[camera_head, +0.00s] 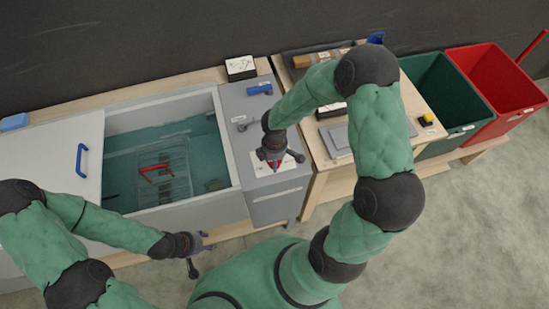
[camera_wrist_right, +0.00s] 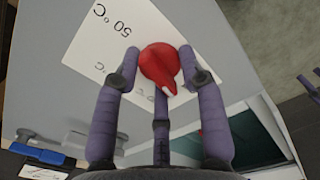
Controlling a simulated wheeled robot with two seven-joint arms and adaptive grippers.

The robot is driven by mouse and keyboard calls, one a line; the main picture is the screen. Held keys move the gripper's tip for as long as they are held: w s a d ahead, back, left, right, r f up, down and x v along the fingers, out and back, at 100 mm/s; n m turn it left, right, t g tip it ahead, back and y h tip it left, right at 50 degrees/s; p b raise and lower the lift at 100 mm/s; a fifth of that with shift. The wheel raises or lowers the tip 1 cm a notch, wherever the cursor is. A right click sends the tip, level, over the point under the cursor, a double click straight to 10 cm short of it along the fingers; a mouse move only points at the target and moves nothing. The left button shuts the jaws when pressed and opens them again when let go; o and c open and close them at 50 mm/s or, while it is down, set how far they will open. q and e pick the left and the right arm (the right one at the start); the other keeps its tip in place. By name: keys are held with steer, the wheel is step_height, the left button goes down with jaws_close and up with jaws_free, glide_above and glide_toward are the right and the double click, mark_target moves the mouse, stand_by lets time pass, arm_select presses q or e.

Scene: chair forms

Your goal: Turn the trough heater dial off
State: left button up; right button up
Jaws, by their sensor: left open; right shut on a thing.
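The red heater dial (camera_wrist_right: 157,62) sits on a white card (camera_wrist_right: 95,45) printed with "50 °C" and other marks partly hidden by fingers. Its white-tipped pointer aims toward the lower right in the right wrist view. My right gripper (camera_head: 277,164) is shut on the dial, with purple fingers on both sides of it in the wrist view. In the head view the dial is mostly hidden beneath that gripper, on the grey panel (camera_head: 240,130) beside the trough (camera_head: 168,205). My left gripper (camera_head: 198,255) is open and empty in front of the trough.
A wire basket with a red handle (camera_head: 160,170) stands in the trough's water. A blue item (camera_head: 259,89) and a grey handled item (camera_head: 243,123) lie on the panel behind the right gripper. Green (camera_head: 440,90) and red (camera_head: 497,85) bins stand at the right.

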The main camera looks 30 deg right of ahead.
steer(key=shift+n+p, duration=0.5)
steer(key=shift+n, duration=0.7)
steer(key=o, duration=1.2)
steer(key=shift+c, duration=0.2)
step_height(320, 180, up, 12)
